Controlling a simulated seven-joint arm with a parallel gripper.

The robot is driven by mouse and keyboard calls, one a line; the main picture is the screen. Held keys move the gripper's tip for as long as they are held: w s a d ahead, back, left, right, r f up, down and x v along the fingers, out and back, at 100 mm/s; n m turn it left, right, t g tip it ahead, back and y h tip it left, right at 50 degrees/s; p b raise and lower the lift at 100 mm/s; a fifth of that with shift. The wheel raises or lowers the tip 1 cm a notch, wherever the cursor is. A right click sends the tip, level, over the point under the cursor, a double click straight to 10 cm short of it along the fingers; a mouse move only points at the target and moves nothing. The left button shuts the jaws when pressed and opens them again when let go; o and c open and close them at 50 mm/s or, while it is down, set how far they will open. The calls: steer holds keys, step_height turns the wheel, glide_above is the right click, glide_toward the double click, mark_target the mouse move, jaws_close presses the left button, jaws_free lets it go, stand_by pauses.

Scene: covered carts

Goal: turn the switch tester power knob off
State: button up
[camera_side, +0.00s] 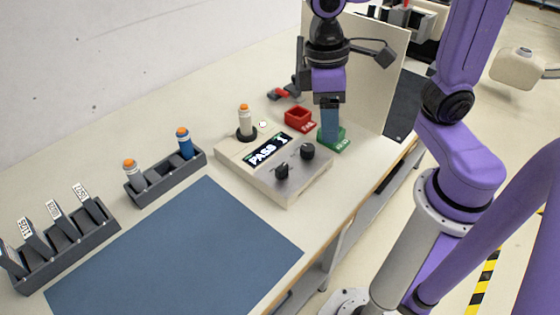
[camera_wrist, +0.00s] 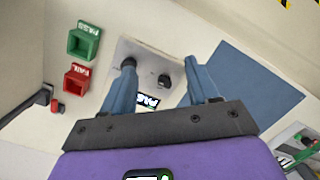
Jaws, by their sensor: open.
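The switch tester (camera_side: 232,160) is a beige box on the bench with a lit dark display (camera_side: 268,150) reading PASS. Two black knobs stand on its top, a front one (camera_side: 282,171) and a rear one (camera_side: 307,151). Their labels are too small to read. Both knobs show in the wrist view, one near the left finger (camera_wrist: 128,62) and one between the fingers (camera_wrist: 163,80). A white switch with an orange top (camera_side: 245,120) stands in the tester's socket.
A green PASS bin (camera_side: 340,145) and a red FAIL bin (camera_side: 298,117) stand beside the tester. A grey rack (camera_side: 165,178) holds two switches. Another rack (camera_side: 70,245) holds several labelled cards. A blue mat (camera_side: 180,255) lies clear in front. An upright panel (camera_side: 365,80) stands behind my gripper.

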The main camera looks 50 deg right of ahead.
steer(key=w+a+r+m+g, duration=0.1)
steer(key=w+a+m, duration=0.15)
steer(key=w, duration=0.35)
steer(key=w+a+r+m+g, duration=0.2)
steer(key=w+m, duration=0.2)
steer(key=w, duration=0.3)
glide_toward(281, 166)
steer(key=shift+m, duration=0.45)
steer(key=x, duration=0.9)
steer(key=c, duration=1.1)
